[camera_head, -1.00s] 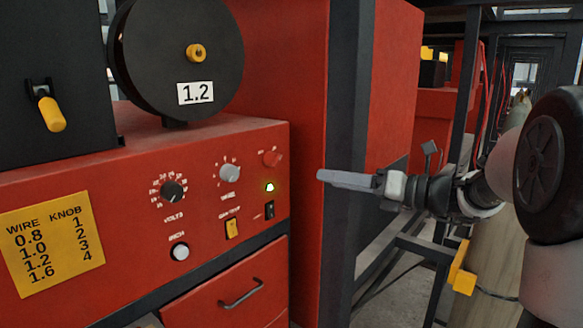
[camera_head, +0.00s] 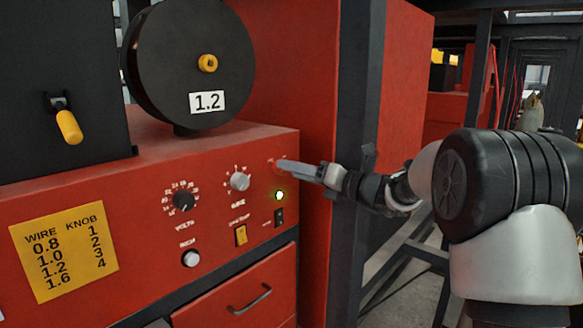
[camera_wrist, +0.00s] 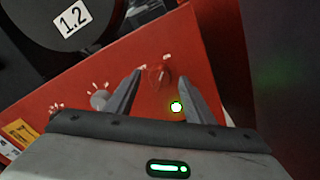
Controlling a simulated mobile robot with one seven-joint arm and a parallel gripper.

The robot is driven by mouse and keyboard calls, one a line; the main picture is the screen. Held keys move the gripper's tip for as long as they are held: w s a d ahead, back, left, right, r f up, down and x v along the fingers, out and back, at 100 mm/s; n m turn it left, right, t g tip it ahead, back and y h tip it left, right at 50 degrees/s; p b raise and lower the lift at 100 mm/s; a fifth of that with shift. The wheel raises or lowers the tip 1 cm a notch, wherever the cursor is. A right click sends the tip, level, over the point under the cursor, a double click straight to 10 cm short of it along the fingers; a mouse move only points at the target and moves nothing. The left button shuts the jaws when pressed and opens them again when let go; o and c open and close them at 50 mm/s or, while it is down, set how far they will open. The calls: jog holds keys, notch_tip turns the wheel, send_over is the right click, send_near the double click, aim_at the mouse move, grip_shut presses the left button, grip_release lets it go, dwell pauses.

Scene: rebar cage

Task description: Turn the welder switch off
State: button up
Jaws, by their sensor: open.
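The red welder panel (camera_head: 150,210) carries a red rotary switch at its upper right, mostly hidden behind my fingers in the head view. In the wrist view the red switch (camera_wrist: 160,76) shows between my fingertips. My gripper (camera_wrist: 160,68) is open, with one finger on each side of the switch; contact cannot be told. In the head view my gripper (camera_head: 283,167) reaches the panel from the right. The labels by the switch are too small to read.
A grey knob (camera_head: 239,181), a black knob (camera_head: 183,201), a yellow rocker (camera_head: 241,235) and a black rocker (camera_head: 279,217) are nearby. A wire spool (camera_head: 190,62) stands on top. A dark post (camera_head: 358,150) rises just right of the panel.

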jog(key=shift+x, duration=0.8)
jog(key=c, duration=1)
jog(key=shift+c, duration=0.2)
jog(key=shift+f+n+b, duration=0.1)
jog(key=shift+n+b, duration=0.25)
jog(key=shift+n, duration=0.05)
jog(key=shift+s+a+n+t+h+b, duration=0.1)
jog(key=shift+n+h+b, duration=0.15)
jog(key=shift+n+b, duration=2.55)
jog(key=shift+s+n+t+h+b, duration=0.1)
jog(key=shift+n+h+b, duration=0.1)
jog(key=shift+n+b, duration=2.55)
jog(key=shift+a+n+t+h+b, duration=0.1)
jog(key=shift+n+h+b, duration=0.15)
jog(key=shift+n+b, duration=2.55)
